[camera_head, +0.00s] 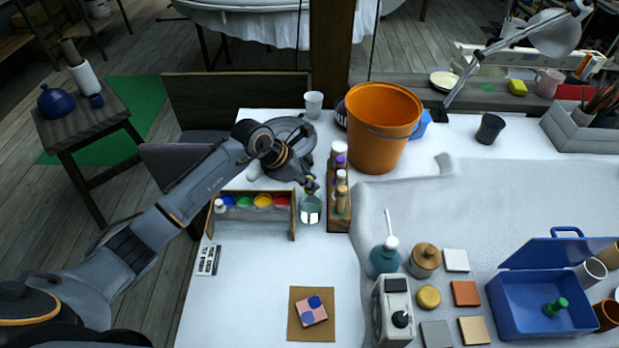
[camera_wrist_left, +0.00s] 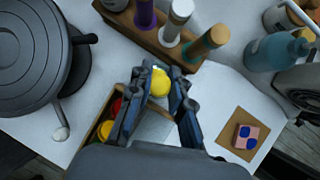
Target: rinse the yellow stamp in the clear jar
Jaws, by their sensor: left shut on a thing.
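My left gripper (camera_head: 311,186) is shut on the yellow stamp (camera_wrist_left: 160,83), whose round yellow knob shows between the fingertips in the left wrist view (camera_wrist_left: 158,84). In the head view, the gripper points down over the mouth of the clear jar (camera_head: 311,212). The jar stands on the white table between the paint rack and the wooden bottle rack. The lower end of the stamp is hidden, so I cannot tell whether it is inside the jar. My right gripper is not in view.
The paint rack (camera_head: 238,203) with several coloured paints is left of the jar. The wooden bottle rack (camera_head: 340,222) is close on its right. An orange bucket (camera_head: 383,130) stands behind. A pink-and-blue tile (camera_head: 312,312) lies on a brown board (camera_head: 325,333) in front.

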